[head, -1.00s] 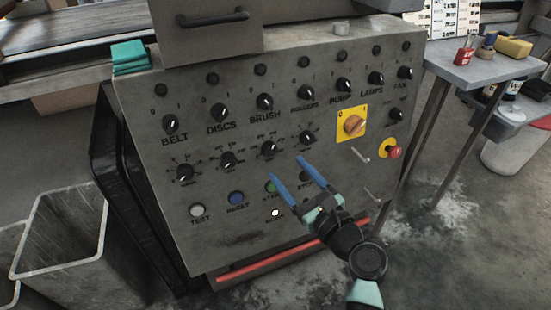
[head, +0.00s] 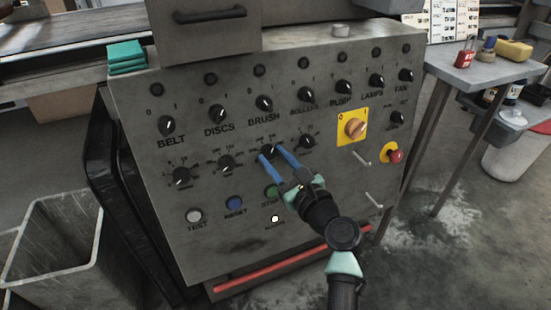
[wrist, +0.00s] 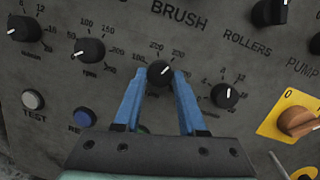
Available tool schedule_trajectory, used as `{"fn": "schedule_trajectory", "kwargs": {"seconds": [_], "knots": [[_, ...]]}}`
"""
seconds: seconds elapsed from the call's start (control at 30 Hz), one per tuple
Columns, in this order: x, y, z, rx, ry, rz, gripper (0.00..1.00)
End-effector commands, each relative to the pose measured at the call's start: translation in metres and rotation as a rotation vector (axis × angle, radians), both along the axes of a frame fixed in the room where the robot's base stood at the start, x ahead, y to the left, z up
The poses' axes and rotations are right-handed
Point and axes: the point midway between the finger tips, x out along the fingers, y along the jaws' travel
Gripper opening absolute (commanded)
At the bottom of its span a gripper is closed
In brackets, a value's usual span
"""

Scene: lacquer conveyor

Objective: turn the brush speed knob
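The brush speed knob (wrist: 160,74) is the black round dial below the BRUSH label, with a numbered scale around it. Its white pointer mark points up and to the right in the wrist view. In the head view the knob (head: 267,150) is partly hidden by my fingers. My gripper (wrist: 160,80) has one blue finger on each side of the knob, and the knob fills the gap between the fingertips. It looks shut on the knob. In the head view my gripper (head: 273,153) reaches up to the panel from the lower right.
A rollers dial (wrist: 225,95) is close on the right and a discs dial (wrist: 89,50) on the left. The BRUSH switch (head: 264,103) is above. A yellow-plated main switch (head: 354,127), a red stop button (head: 396,156) and two pegs stand out on the right.

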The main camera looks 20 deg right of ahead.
Motion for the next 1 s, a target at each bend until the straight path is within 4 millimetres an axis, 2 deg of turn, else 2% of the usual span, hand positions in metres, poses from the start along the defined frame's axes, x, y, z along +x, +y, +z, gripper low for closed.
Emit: {"fn": "schedule_trajectory", "kwargs": {"seconds": [0.03, 0.13, 0.17, 0.57, 1.0], "knots": [[-0.0001, 0.0003, -0.0002, 0.0, 0.0, 0.001, 0.2], [-0.0002, 0.0002, -0.0002, 0.0, 0.0, 0.001, 0.02], [-0.0002, 0.0002, -0.0003, 0.0, 0.0, 0.001, 0.0], [-0.0002, -0.0005, 0.0004, -0.048, -0.002, 0.009, 0.0], [0.0002, -0.0015, 0.0025, -0.378, -0.012, 0.071, 0.0]]}}
